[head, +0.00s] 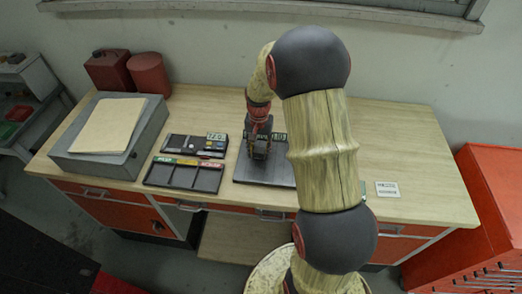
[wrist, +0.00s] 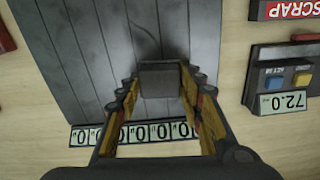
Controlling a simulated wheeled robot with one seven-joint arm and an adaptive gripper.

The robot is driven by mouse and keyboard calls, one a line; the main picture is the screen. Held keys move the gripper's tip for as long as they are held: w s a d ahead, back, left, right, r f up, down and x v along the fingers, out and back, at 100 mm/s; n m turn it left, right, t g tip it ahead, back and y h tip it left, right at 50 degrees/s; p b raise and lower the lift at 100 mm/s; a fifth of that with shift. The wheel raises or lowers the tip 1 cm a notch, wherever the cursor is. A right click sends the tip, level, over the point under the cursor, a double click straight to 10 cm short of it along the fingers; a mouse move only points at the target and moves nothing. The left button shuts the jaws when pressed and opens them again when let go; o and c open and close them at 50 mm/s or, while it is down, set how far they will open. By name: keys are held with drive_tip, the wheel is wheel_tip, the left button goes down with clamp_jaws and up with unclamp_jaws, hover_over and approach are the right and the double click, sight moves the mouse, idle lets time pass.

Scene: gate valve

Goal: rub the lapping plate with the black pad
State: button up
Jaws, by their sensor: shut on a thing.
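The lapping plate (head: 250,169) looks like a flat dark grey grooved plate on the wooden bench, right of the black trays. It fills the upper left of the wrist view (wrist: 85,50). My gripper (head: 259,150) is over this plate, pointing down. In the wrist view its fingers are shut on the black pad (wrist: 160,80), a small dark block held between the fingertips. The pad is over the plate, near the edge with the white number strip (wrist: 135,133). I cannot tell whether it touches the surface. In the head view my gripper mostly hides the pad.
A black tray with compartments (head: 183,190) and a small panel reading 72.0 (wrist: 290,102) stand left of the plate in the head view. Further left is a grey block (head: 85,165) bearing a tan sheet (head: 108,125). Red canisters (head: 148,73) stand behind. The bench's right side (head: 420,170) is mostly clear.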

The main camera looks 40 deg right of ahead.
sight(257, 148)
drive_tip(key=shift+w+a, duration=0.25)
drive_tip(key=shift+a, duration=0.05)
wheel_tip(257, 148, up, 4)
drive_tip(key=shift+s+f+p, duration=0.1)
drive_tip(key=shift+p, duration=0.9)
drive_tip(key=shift+w+r+p, duration=0.2)
drive_tip(key=shift+r+p, duration=0.3)
drive_tip(key=shift+r, duration=0.2)
drive_tip(key=shift+s+r+p, duration=0.1)
drive_tip(key=shift+r+p, duration=0.9)
drive_tip(key=shift+r, duration=0.65)
